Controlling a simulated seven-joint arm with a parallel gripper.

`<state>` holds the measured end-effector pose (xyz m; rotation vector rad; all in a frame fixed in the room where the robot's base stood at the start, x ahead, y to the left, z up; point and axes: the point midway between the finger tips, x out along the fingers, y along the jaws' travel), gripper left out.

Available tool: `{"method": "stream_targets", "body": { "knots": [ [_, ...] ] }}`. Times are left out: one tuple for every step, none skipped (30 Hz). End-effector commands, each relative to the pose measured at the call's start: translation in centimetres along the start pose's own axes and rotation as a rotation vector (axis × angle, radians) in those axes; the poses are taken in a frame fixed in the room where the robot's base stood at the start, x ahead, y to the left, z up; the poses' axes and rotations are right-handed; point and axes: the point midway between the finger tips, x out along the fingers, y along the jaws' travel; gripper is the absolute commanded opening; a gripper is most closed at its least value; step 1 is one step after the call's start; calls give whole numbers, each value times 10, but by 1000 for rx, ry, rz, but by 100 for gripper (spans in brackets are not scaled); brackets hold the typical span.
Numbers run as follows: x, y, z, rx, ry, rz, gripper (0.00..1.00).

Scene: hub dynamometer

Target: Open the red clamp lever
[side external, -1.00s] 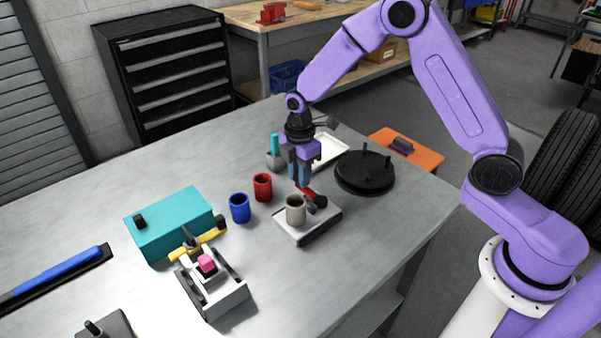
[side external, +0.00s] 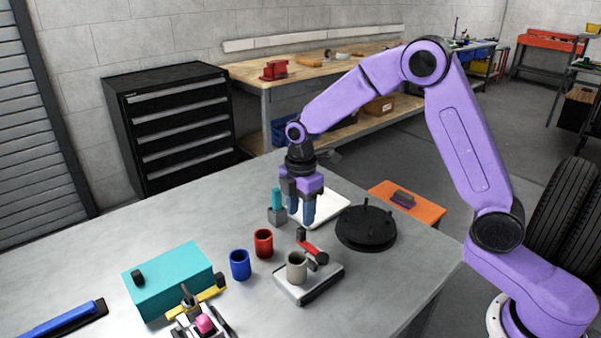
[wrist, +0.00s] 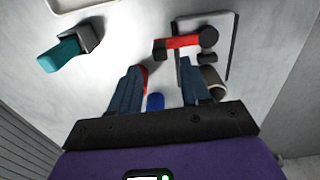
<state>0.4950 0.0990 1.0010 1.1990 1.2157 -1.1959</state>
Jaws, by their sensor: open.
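The red clamp lever (side external: 311,249) is on a small grey fixture plate (side external: 320,285). A black knob (side external: 301,234) stands at its far end and a black pivot is at the other. In the wrist view the lever (wrist: 180,42) extends leftward past the plate's edge, with its knob (wrist: 159,50) clear of the fingers. A beige cup (side external: 297,266) stands on the plate by the pivot. My gripper (side external: 300,221) is open and empty, above and beyond the knob. In the wrist view my two blue fingers (wrist: 160,88) are apart with nothing held between them.
A red cup (side external: 263,243) and blue cup (side external: 240,264) stand left of the fixture. A teal-handled tool in a grey block (side external: 277,212), a white tray (side external: 330,206) and a black round plate with pegs (side external: 366,231) are behind. A teal box (side external: 168,283) is at left.

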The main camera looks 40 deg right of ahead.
Motion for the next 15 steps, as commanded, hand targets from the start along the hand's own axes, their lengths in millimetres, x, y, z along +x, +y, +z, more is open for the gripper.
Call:
{"method": "stream_targets", "body": {
  "knots": [
    [-12,1,0,0,2,6,47],
    [-18,1,-1,0,2,6,47],
    [-27,1,-1,-1,2,6,47],
    [-33,1,-1,-1,2,6,47],
    [-40,1,-1,-1,2,7,47],
    [-48,1,-1,-2,2,6,47],
    [-55,1,-1,-2,2,6,47],
    [-61,1,-1,-2,2,6,47],
    [-68,1,-1,-2,2,6,47],
    [-74,1,-1,-2,2,5,47],
    [-79,1,-1,-2,2,6,47],
    [-86,1,-1,-2,2,5,47],
    [-90,1,-1,-2,2,5,47],
    [-94,1,-1,-2,1,4,47],
    [-99,1,-1,-2,1,4,47]
  ]
}}
